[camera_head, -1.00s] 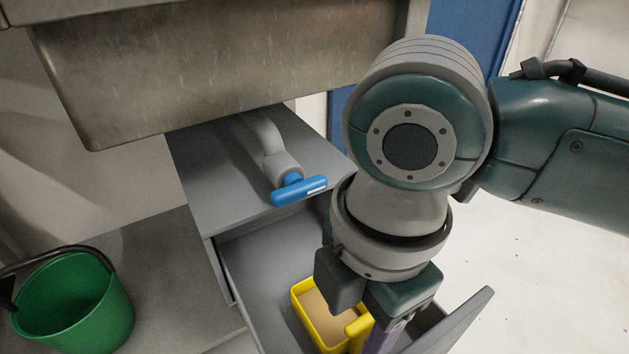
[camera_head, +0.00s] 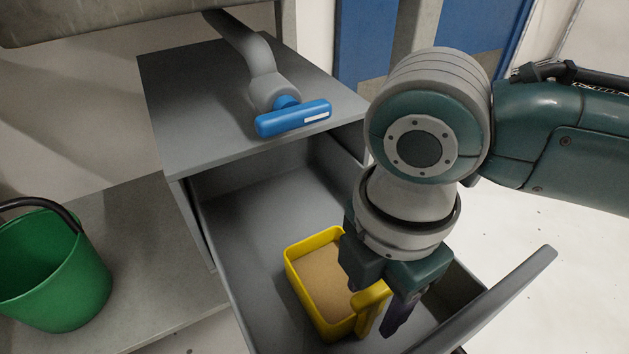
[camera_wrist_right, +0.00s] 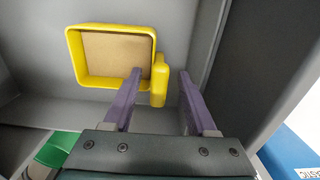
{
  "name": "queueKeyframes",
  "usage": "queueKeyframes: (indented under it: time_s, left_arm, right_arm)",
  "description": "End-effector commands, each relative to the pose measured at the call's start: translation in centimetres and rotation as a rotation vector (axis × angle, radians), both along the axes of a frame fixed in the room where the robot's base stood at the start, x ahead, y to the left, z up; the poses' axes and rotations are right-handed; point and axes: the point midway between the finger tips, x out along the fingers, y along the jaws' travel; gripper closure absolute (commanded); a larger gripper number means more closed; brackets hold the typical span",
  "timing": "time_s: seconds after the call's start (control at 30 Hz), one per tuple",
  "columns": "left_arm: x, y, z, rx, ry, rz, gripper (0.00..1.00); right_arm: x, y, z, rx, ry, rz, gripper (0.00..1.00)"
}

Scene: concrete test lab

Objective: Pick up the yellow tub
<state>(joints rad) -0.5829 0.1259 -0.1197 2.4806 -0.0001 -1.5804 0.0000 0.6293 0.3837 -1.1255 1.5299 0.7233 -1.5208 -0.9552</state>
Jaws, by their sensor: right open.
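The yellow tub (camera_head: 290,272) stands upright in an open grey drawer, with tan material inside and a yellow handle on its right side. It also shows in the right wrist view (camera_wrist_right: 72,55). My right gripper (camera_head: 388,318) points down at the handle side of the tub. In the right wrist view its two purple fingers (camera_wrist_right: 160,75) are open, with the handle between them in the picture. The left finger overlaps the tub's rim; the right one is clear of the handle. I cannot tell whether either touches. My left gripper is out of view.
The drawer's front panel (camera_head: 500,300) rises close to the right of my gripper. A grey cabinet top (camera_head: 190,110) with a grey pipe and blue handle (camera_head: 293,119) lies behind. A green bucket (camera_head: 60,285) stands at left. The drawer floor behind the tub is clear.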

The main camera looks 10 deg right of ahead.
Motion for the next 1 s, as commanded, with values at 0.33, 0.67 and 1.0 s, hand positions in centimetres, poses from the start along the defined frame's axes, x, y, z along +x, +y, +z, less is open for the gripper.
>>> queueKeyframes:
  time_s: [0.33, 0.67, 1.0]
  left_arm:
    - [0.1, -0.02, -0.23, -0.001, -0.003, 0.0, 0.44]
    - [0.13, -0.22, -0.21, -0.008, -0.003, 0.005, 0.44]
    - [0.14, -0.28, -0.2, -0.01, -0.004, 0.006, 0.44]
  right_arm:
    - [0.01, 0.01, -0.39, 0.0, 0.0, 0.0, 0.54]
    - [0.01, 0.01, -0.39, 0.0, 0.0, 0.0, 0.91]
    - [0.01, 0.01, -0.39, 0.0, 0.0, 0.0, 1.0]
